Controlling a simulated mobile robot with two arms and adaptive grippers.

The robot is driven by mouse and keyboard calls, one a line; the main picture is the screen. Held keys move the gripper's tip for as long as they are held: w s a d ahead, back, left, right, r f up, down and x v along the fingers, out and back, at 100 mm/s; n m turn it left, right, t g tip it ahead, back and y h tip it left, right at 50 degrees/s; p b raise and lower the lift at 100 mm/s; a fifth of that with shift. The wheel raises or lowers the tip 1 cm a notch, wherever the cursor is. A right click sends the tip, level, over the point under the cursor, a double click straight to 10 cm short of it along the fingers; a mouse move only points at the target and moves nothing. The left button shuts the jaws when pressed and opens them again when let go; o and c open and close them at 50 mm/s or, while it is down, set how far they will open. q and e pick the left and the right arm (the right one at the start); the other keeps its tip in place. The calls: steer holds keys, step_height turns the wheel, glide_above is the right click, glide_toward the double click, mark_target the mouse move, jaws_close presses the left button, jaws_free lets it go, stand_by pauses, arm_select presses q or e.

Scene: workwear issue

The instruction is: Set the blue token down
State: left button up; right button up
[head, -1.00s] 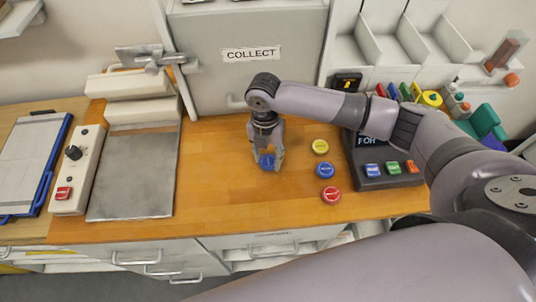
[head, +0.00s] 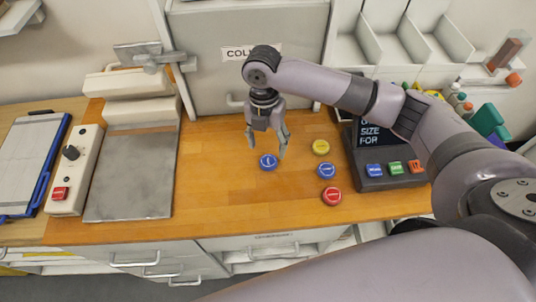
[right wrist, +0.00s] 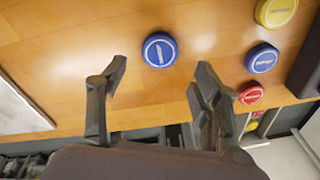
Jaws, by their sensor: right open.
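A blue token (head: 268,162) lies flat on the wooden counter (head: 225,185), left of the other tokens. It also shows in the right wrist view (right wrist: 160,50), beyond and between the fingertips and clear of them. My right gripper (head: 266,151) is open and empty, just above this token. Its two fingers also stand apart in the right wrist view (right wrist: 160,70). A second blue token (head: 326,170) lies to the right, between a yellow token (head: 321,147) and a red token (head: 331,196). My left gripper is not in view.
A dark terminal (head: 388,180) with blue, green and orange buttons stands right of the tokens. A grey metal plate (head: 130,190) and a white control box (head: 75,170) are at left. A grey COLLECT panel (head: 215,85) rises behind. Counter between plate and tokens is bare.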

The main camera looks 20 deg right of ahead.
mark_target(266, 156)
step_height(266, 156, up, 7)
steer(key=b, duration=0.1)
steer(key=shift+w+f, duration=0.2)
steer(key=shift+w, duration=0.2)
steer(key=shift+f, duration=0.1)
